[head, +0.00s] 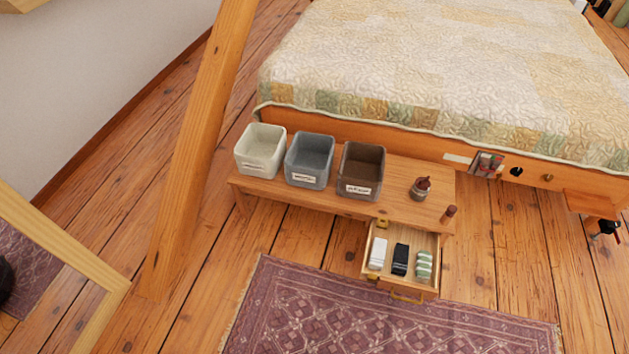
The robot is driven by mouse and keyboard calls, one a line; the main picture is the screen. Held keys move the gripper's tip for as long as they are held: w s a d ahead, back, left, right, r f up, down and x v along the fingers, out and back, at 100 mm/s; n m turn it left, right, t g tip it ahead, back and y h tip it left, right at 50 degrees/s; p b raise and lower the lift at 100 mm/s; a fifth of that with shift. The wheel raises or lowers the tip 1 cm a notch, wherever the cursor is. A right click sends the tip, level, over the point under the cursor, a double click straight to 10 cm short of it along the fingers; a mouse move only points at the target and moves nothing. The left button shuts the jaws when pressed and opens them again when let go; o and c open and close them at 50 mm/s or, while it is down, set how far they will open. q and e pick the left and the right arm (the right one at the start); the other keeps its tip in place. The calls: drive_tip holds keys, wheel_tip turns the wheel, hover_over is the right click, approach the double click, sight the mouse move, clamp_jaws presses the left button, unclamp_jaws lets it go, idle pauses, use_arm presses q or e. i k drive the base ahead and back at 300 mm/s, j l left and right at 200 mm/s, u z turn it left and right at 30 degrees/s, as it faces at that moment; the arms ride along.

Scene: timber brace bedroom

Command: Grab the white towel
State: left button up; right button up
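A small white rolled or folded item, which looks like the white towel (378,253), lies in the left part of an open drawer (403,285). A black item (400,259) lies in the middle of the drawer, and a green and white striped item (424,264) lies at its right. The drawer is pulled out from a low wooden bench (400,206) and has a brass-coloured handle at its front. Neither of my grippers shows in the head view.
A white bin (261,151), a grey bin (310,160) and a brown bin (361,170) stand on the bench, with a small jar (420,188) to their right. A bed (440,70) stands behind. A slanted timber brace (196,150) rises at left. A patterned rug (340,315) lies in front.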

sight(379, 248)
drive_tip(key=z, duration=0.8)
